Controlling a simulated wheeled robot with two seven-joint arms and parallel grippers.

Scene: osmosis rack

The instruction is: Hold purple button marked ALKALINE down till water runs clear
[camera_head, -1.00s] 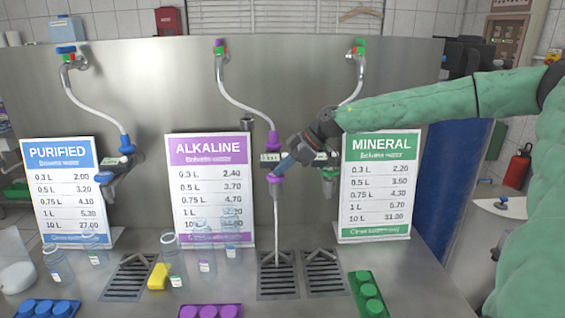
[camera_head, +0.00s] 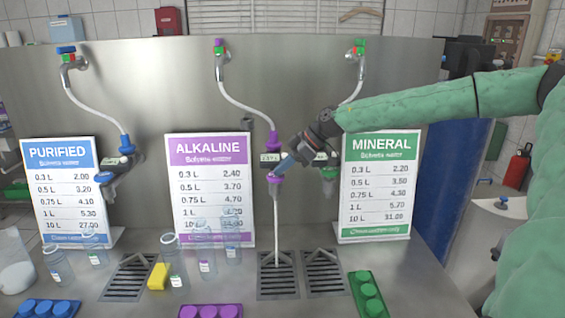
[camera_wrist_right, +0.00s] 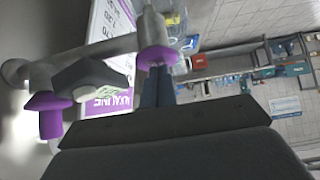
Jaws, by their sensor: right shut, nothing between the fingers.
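The alkaline tap has a purple fitting (camera_head: 274,139) on top and a purple part (camera_head: 275,179) at its lower end. My right gripper (camera_head: 284,166) comes in from the right, shut and empty, with its blue-grey fingertips at that lower purple part. In the wrist view the fingers (camera_wrist_right: 158,88) reach the purple disc (camera_wrist_right: 157,57) and seem to touch it; the exact contact is hidden. A whitish, cloudy-looking water stream (camera_head: 277,222) falls from the tap into the drain grate (camera_head: 278,285). My left gripper is not in view.
The ALKALINE price card (camera_head: 210,185) stands left of the stream, the MINERAL card (camera_head: 378,190) right. Several clear bottles (camera_head: 204,262) and a yellow sponge (camera_head: 158,276) stand left of the grate. Purple (camera_head: 210,311) and green (camera_head: 368,294) cap trays lie near the front.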

